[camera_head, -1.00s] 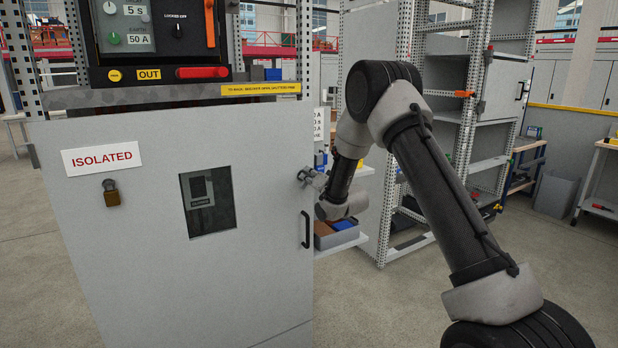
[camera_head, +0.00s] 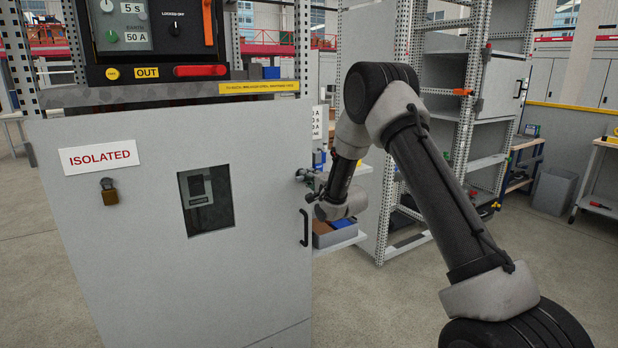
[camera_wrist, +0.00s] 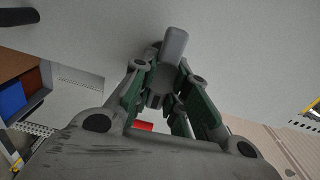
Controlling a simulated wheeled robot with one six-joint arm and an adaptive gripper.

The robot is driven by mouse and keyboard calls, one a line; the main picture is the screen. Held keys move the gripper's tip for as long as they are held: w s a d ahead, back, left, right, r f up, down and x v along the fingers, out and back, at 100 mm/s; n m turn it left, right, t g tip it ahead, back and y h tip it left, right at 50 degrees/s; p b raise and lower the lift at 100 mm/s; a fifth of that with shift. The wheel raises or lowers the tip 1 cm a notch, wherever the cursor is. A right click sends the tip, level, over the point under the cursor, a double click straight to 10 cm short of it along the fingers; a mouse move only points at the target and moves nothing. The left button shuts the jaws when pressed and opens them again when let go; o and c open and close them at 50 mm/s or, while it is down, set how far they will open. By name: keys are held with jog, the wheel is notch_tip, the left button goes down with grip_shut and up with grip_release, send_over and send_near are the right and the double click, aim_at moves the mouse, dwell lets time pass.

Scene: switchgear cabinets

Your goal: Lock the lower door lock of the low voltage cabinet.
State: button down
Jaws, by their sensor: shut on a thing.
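The grey cabinet door (camera_head: 130,250) fills the left of the head view and carries an ISOLATED sign. My gripper (camera_head: 303,176) is at the door's upper right edge, above the black pull handle (camera_head: 305,228). In the wrist view, my gripper (camera_wrist: 163,72) is shut on a grey lever-like lock handle (camera_wrist: 174,45) that stands out from the door face. The fingers sit on both sides of its base and hide part of it. In the head view the lock is mostly hidden behind the fingers.
A shelf with a blue and brown bin (camera_head: 335,233) is just behind my wrist. A perforated rack (camera_head: 470,130) stands to the right. Open floor lies at lower right.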

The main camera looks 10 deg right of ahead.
jog(key=shift+f+m, duration=0.1)
jog(key=shift+m, duration=0.3)
jog(key=c, duration=1.4)
grip_release()
jog(key=shift+d, duration=0.1)
jog(key=shift+s, duration=0.1)
jog(key=v, duration=1.2)
